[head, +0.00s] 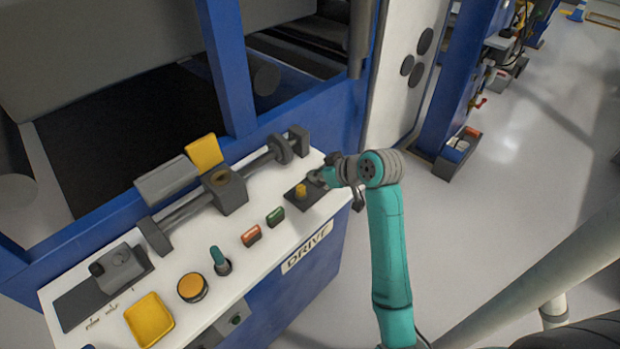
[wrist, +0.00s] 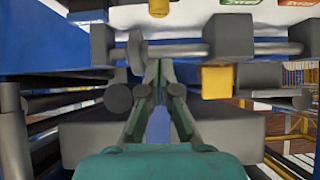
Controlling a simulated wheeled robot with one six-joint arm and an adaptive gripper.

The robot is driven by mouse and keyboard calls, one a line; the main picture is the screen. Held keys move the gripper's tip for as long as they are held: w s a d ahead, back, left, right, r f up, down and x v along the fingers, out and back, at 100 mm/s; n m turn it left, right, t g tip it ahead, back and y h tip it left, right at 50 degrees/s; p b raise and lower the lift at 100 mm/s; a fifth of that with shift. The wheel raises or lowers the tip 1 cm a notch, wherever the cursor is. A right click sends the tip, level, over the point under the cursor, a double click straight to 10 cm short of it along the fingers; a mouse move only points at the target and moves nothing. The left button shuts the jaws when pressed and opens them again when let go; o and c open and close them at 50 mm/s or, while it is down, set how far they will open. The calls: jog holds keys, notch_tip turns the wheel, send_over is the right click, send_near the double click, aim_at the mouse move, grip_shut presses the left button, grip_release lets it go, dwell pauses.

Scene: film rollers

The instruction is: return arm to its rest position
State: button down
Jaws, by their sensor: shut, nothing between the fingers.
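My teal arm rises from the lower part of the head view and bends left over the right end of the white DRIVE panel (head: 330,210). My gripper (head: 316,178) is shut and empty, close to the yellow knob on a dark base (head: 301,191); whether it touches the knob cannot be told in the head view. In the wrist view the fingertips of my gripper (wrist: 159,68) come together in front of the grey shaft (wrist: 185,50), with nothing between them. The wrist view appears upside down to the panel, with the yellow knob (wrist: 159,8) at its top edge.
The panel carries a green button (head: 275,217), a red button (head: 251,236), a teal lever (head: 219,260), an orange round button (head: 192,288) and a yellow tray (head: 149,320). A blue machine frame (head: 232,70) stands behind. Open floor (head: 510,190) lies to the right.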

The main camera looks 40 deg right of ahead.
jog(key=v, duration=0.5)
jog(key=shift+s+r, duration=0.2)
jog(key=shift+s, duration=0.1)
jog(key=s+a+f+m+t+h, duration=0.1)
jog(key=s+a+f+m, duration=0.1)
jog(key=s+a+f, duration=0.5)
jog(key=s+a+f+m+t+h, duration=0.1)
jog(key=s+a+f, duration=0.3)
jog(key=a+f, duration=0.45)
jog(key=s+a+r+n+t, duration=0.1)
jog(key=s+a+r, duration=0.3)
jog(key=s, duration=0.7)
jog(key=s+a+r+n+t+y, duration=0.1)
jog(key=s+a+r, duration=0.3)
jog(key=s, duration=0.7)
jog(key=shift+a+n+t, duration=0.15)
jog(key=shift+n+t, duration=0.15)
jog(key=shift+t, duration=0.1)
